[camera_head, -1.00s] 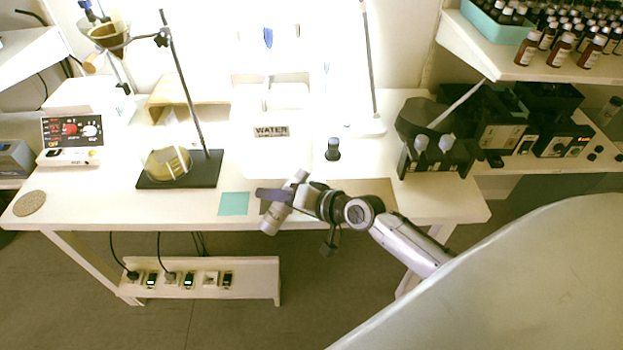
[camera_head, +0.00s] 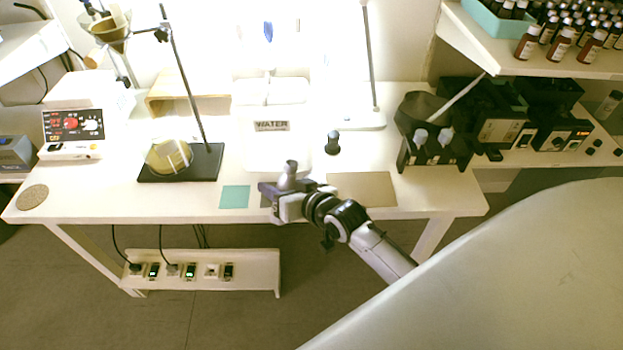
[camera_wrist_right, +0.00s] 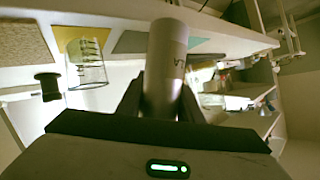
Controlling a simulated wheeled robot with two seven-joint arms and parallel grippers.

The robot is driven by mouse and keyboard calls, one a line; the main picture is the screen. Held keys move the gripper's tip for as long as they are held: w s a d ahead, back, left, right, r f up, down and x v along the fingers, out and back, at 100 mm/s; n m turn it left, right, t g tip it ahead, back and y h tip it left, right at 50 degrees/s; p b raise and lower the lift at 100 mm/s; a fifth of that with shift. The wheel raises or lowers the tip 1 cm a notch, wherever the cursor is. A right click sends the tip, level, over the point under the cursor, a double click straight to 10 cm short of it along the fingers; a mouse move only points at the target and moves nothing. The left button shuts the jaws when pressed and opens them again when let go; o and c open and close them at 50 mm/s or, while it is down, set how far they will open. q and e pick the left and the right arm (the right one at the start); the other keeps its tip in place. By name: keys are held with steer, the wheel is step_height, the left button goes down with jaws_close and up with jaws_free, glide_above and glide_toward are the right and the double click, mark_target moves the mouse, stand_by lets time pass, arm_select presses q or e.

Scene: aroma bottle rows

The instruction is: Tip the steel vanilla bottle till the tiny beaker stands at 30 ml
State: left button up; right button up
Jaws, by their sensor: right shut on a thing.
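I cannot make the beaker out in the head view. My left gripper is out of view.
A teal mat (camera_head: 235,197) lies left of the gripper and a tan mat (camera_head: 370,190) to its right. Behind stand a tub labelled WATER (camera_head: 272,126) and a small black object (camera_head: 333,143). A stand with a black base (camera_head: 205,165) is at left.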

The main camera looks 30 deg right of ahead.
steer(key=shift+a+r+n+h, duration=0.1)
steer(key=shift+r+n+h, duration=0.15)
steer(key=shift+n+h, duration=0.3)
steer(key=shift+a+f+n+t+h, duration=0.1)
steer(key=shift+n+t+h, duration=0.25)
steer(key=shift+n+t, duration=0.1)
steer(key=shift+n, duration=0.3)
steer(key=shift+r, duration=0.2)
